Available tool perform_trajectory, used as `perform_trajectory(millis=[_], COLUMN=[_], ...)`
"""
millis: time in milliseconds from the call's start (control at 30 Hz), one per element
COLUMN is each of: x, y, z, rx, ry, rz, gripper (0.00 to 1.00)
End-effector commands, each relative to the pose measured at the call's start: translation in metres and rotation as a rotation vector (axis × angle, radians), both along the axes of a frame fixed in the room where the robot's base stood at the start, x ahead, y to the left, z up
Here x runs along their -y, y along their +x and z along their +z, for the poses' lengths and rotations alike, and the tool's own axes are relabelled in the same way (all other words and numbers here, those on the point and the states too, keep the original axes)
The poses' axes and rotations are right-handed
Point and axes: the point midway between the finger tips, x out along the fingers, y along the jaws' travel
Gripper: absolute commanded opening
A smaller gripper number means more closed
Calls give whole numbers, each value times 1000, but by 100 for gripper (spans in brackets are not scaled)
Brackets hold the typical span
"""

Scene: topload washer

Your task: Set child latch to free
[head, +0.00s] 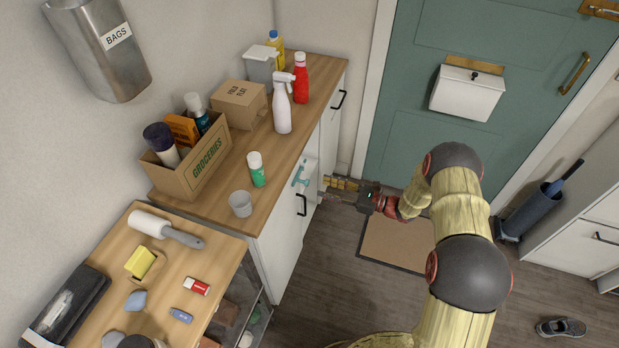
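A small teal child latch (300,176) sits near the top of the white cabinet front, just under the counter edge, with a pale plate beside it. Its exact setting is too small to read. My gripper (326,185) is to the right of the latch, with its fingers pointing left toward the cabinet front. A gap shows in the picture between the fingertips and the latch, and I see no contact. The fingers are small and seen from above, so their opening is unclear. I see nothing held between them.
The white cabinet has black handles, one (302,205) below the latch. The wooden counter (222,211) above holds a groceries box (196,170), a spray bottle (283,108) and a cup (241,203). A brown doormat (393,243) lies before the green door (410,150).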

Motion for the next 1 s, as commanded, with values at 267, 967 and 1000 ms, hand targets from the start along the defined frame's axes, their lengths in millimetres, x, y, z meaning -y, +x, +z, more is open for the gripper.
perform_trajectory(millis=[267,967,1000], x=[-34,-73,-73], y=[10,25,25], z=[-1,1,1], rx=[-6,-7,-7], ry=[4,2,2], rz=[10,7,7], gripper=[37,35,33])
